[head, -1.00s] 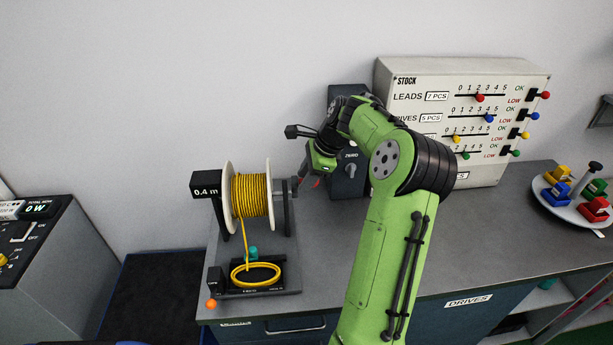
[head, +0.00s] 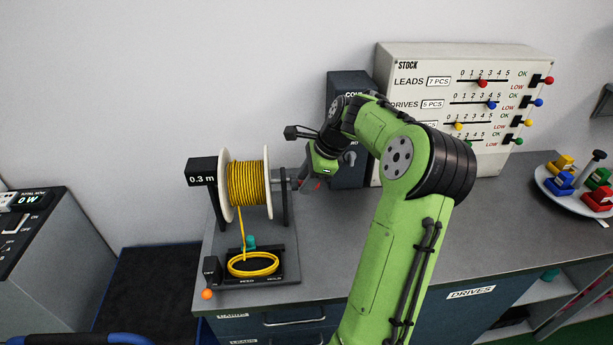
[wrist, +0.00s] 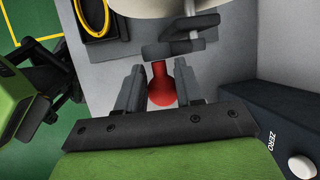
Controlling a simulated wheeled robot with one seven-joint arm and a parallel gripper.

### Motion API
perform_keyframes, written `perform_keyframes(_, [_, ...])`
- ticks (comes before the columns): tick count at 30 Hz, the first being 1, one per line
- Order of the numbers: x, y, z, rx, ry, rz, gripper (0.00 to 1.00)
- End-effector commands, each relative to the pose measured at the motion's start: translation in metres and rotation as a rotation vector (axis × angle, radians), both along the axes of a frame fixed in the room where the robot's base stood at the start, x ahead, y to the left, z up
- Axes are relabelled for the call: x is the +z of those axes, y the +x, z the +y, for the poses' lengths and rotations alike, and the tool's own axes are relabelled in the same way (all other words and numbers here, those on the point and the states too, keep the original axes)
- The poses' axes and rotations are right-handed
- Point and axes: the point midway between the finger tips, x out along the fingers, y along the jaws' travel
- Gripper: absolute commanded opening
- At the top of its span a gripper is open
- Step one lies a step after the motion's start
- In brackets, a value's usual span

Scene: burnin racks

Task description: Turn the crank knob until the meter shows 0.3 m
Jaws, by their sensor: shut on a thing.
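The meter (head: 202,171) on the cable reel stand reads 0.3 m. The reel (head: 246,187) of yellow cable stands upright on the bench, with a loose coil (head: 253,264) on the base below it. The red crank knob (wrist: 162,85) sits between my fingers in the wrist view, at the end of the dark crank arm (wrist: 180,50). My gripper (wrist: 161,90) is shut on the knob, at the right side of the reel. In the head view my gripper (head: 308,184) partly hides the knob and crank.
A dark box with a ZERO knob (head: 349,158) stands close behind my gripper. A stock board (head: 400,130) with sliders stands at the back right. A round tray (head: 561,196) of coloured pieces is at the far right. The bench front edge lies below the reel.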

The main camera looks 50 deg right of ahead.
Motion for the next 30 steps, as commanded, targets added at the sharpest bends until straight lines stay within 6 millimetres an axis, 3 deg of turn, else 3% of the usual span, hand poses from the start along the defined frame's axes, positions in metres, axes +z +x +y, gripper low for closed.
perform_keyframes(3, [-0.012,-0.004,0.0,-0.008,-0.005,-0.003,0.07])
perform_keyframes(13, [-0.012,-0.004,0.001,-0.007,-0.007,-0.006,0.07])
perform_keyframes(22, [-0.034,-0.008,0.003,-0.009,-0.004,-0.002,0.07])
perform_keyframes(28, [-0.033,-0.007,0.004,-0.006,-0.005,-0.005,0.07])
perform_keyframes(29, [-0.033,-0.007,0.004,-0.006,-0.006,-0.006,0.38])
perform_keyframes(30, [-0.032,-0.006,0.004,-0.005,-0.006,-0.006,0.44])
